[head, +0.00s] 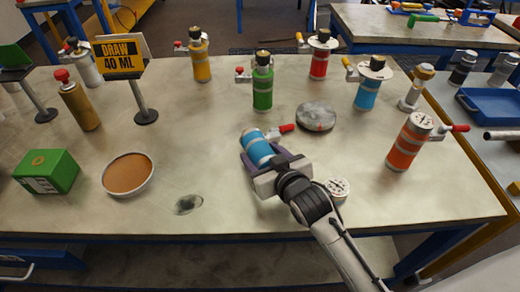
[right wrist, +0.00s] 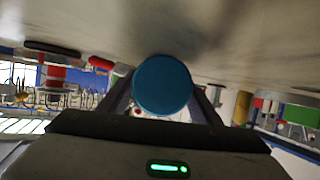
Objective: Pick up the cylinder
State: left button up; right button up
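A blue cylinder (head: 258,148) with a pale band lies tilted at the middle of the table, its red valve handle (head: 287,128) at the far side. My right gripper (head: 268,160) is at its near end, one dark finger on each side. In the right wrist view the cylinder's round blue end (right wrist: 162,85) faces the camera between the fingers of my right gripper (right wrist: 164,98). The fingers look close to its sides, but whether they press on it is unclear. My left gripper is not in view.
Green (head: 263,88), red (head: 319,58), yellow (head: 199,60), blue (head: 371,88) and orange (head: 407,146) vessels stand around. A round grey disc (head: 316,117) lies just beyond, and a dial (head: 337,189) beside my right wrist. A green box (head: 46,171) and brown-topped dish (head: 128,174) sit left.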

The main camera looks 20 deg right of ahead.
jog(key=c, duration=1.1)
jog(key=shift+r, duration=0.2)
jog(key=shift+c, duration=0.4)
